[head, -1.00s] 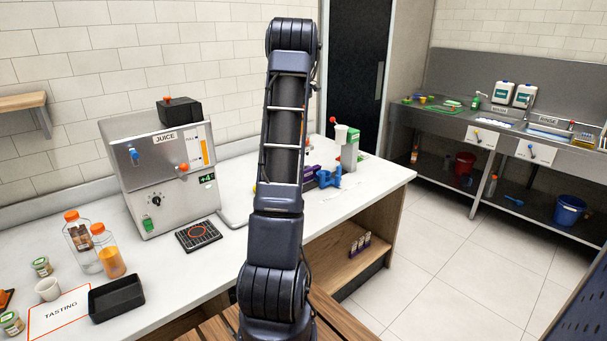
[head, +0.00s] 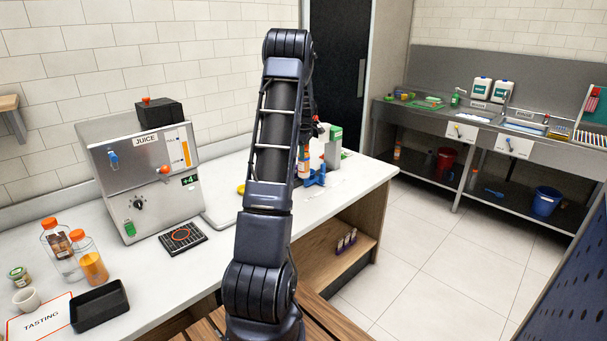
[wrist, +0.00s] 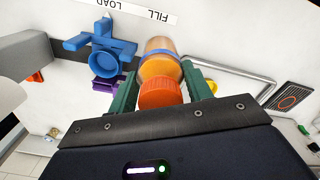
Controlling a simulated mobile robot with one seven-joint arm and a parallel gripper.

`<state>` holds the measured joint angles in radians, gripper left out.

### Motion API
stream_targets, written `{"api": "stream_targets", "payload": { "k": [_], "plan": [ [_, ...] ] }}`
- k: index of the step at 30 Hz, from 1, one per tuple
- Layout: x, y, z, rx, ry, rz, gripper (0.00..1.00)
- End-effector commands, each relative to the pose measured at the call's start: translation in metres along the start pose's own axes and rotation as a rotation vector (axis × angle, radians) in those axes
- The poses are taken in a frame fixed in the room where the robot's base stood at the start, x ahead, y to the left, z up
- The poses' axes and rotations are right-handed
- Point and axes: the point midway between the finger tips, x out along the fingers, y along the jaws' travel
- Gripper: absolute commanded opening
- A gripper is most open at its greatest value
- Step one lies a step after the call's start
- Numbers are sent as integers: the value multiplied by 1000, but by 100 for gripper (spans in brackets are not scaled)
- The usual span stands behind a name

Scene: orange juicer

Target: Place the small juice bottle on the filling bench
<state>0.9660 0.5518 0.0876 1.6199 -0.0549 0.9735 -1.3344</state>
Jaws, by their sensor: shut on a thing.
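My gripper (wrist: 159,76) is shut on a small juice bottle (wrist: 159,66) with an orange cap and a blue band, seen cap-first in the wrist view. Its green fingers lie on either side of it. In the head view the bottle (head: 303,162) shows partly beside my arm, which hides most of the gripper. The white filling bench (head: 352,180) lies below, and a strip reading "FILL" and "LOAD" (wrist: 138,10) is upside down beyond the bottle. I cannot tell whether the bottle touches the bench.
A blue fixture (wrist: 104,58) and a purple part (wrist: 105,87) stand close left of the bottle. A yellow piece (wrist: 211,87) is right. The juice machine (head: 140,180), two bottles (head: 92,265) and a black tray (head: 99,304) are at left. Bench room is clear at its right end.

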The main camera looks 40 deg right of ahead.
Motion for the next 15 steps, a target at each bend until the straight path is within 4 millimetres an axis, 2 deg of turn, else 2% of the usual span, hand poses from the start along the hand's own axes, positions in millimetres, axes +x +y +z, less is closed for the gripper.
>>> {"api": "stream_targets", "payload": {
  "k": [3, 7, 15],
  "plan": [
    [26, 0, 0, 0, 0, -2, 3],
    [49, 0, 0, 0, 0, -1, 3],
    [66, 0, 0, 1, 0, 1, 3]
  ]
}}
